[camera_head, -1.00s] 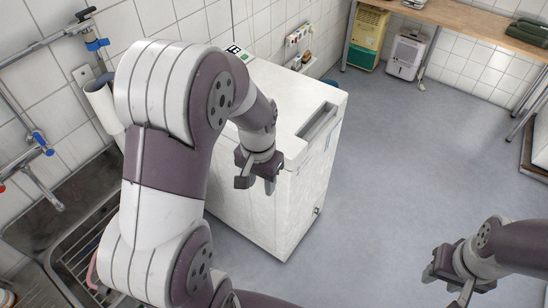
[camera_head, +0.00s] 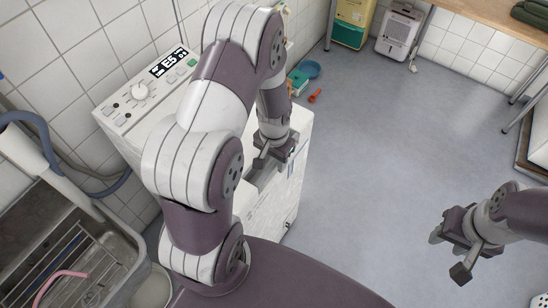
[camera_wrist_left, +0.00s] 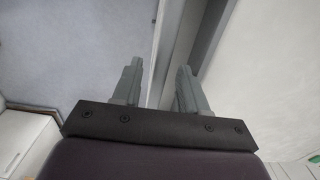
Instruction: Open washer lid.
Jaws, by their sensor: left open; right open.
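The white washer (camera_head: 296,130) stands against the tiled wall, with its control panel (camera_head: 160,82) at the back left. Its lid looks shut, but my left arm hides most of it. My left gripper (camera_head: 270,157) is open at the front edge of the washer top, by the handle recess. In the left wrist view its two fingers (camera_wrist_left: 158,72) point at the pale rim and grey recess of the washer (camera_wrist_left: 240,70), with the edge running between them. I cannot tell if they touch. My right gripper (camera_head: 458,250) is open and empty over the floor.
A sink (camera_head: 120,245) with a wire rack and pink item is at the lower left. A dehumidifier (camera_head: 399,35) stands at the back. The middle floor is clear.

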